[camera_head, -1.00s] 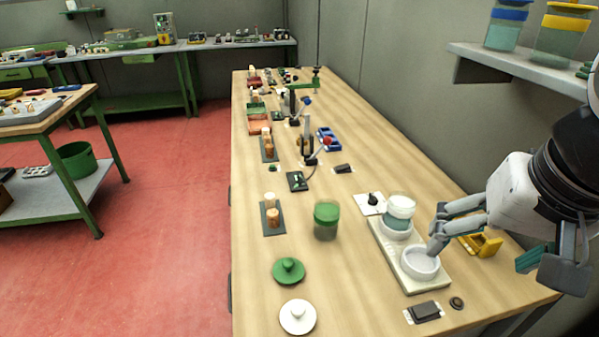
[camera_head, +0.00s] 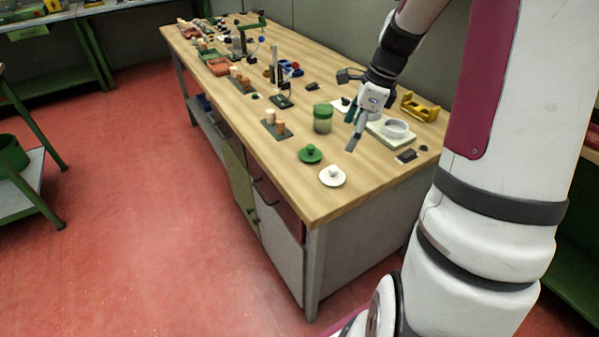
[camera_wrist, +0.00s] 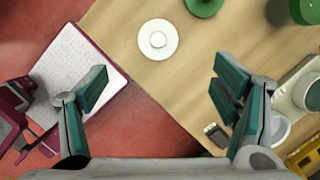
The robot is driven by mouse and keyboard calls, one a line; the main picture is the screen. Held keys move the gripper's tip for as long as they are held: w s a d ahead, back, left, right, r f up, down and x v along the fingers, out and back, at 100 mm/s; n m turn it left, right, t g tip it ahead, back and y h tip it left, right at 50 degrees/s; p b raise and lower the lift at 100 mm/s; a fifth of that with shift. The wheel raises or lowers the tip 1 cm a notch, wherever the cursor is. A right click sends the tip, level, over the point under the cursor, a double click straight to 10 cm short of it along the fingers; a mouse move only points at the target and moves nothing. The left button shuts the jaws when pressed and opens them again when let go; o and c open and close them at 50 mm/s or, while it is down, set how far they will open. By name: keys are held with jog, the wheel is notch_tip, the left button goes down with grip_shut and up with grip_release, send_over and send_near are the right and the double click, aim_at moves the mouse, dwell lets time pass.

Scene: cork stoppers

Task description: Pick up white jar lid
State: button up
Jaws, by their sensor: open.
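The white jar lid (camera_head: 332,176) is a round disc with a small knob, lying flat on the wooden bench near its front edge. It also shows in the wrist view (camera_wrist: 158,40), at the top, ahead of the gap between my fingers. My gripper (camera_head: 354,143) is open and empty above the bench, apart from the lid and beyond it in the head view. In the wrist view my two teal-padded fingers (camera_wrist: 160,92) are spread wide with nothing between them. The green lid (camera_head: 310,154) with a knob lies just beyond the white one.
A green-topped jar (camera_head: 322,118) stands behind the lids. A pale tray (camera_head: 375,128) with a white ring dish (camera_head: 396,128) is to the right, near a yellow holder (camera_head: 420,107) and a dark block (camera_head: 406,155). Cork stoppers (camera_head: 280,127) stand to the left.

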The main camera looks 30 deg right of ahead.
aim_at(334, 168)
jog(key=x, duration=0.8)
jog(key=shift+a, duration=0.15)
jog(key=shift+x, duration=3.05)
jog(key=c, duration=1)
